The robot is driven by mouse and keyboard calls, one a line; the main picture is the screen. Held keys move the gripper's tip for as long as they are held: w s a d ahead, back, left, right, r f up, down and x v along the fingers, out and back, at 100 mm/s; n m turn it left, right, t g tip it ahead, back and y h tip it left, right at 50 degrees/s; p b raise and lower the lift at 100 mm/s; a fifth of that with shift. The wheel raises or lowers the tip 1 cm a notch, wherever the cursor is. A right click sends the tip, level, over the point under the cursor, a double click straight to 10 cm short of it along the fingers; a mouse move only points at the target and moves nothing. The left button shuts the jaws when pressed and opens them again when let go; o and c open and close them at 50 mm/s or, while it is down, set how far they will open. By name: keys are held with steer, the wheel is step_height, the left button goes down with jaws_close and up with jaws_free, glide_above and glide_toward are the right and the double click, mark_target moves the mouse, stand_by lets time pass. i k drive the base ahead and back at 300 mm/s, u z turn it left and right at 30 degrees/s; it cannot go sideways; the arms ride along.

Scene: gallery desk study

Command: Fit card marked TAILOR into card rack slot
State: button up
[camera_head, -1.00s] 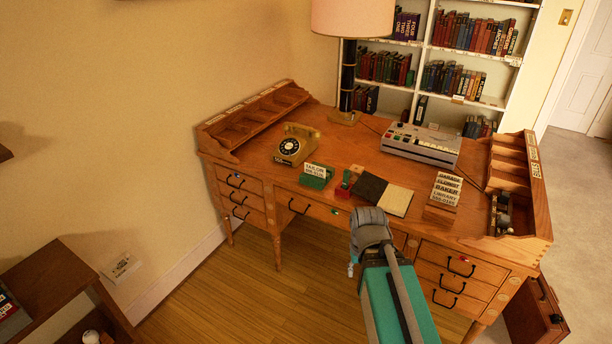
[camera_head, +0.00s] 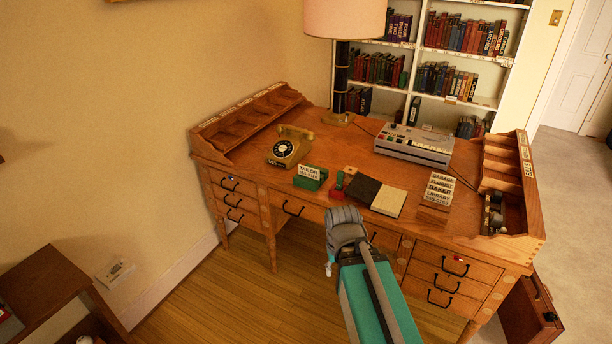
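The card marked TAILOR (camera_head: 309,172) stands upright in a small green holder (camera_head: 307,184) on the desk, left of the middle. The wooden card rack (camera_head: 433,215) stands on the right half of the desk and holds several cards (camera_head: 439,188), with GARAGE, FLORIST, BAKER and LIBRARY legible. Which rack slot is empty cannot be told. My arm reaches in from the bottom of the view. Its grey end (camera_head: 345,228) is in front of the desk's near edge, apart from the card and the rack. The gripper's fingers are hidden or too unclear to judge.
A dark and cream open book (camera_head: 388,201) and a red stamp-like item (camera_head: 338,187) lie between card and rack. A telephone (camera_head: 290,147), a grey machine (camera_head: 414,144) and a lamp (camera_head: 343,75) stand behind. Raised pigeonholes edge both desk ends. The floor in front is clear.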

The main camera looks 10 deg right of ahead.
mark_target(431, 212)
steer(key=u, duration=0.05)
steer(key=i, duration=0.95)
steer(key=z, duration=0.05)
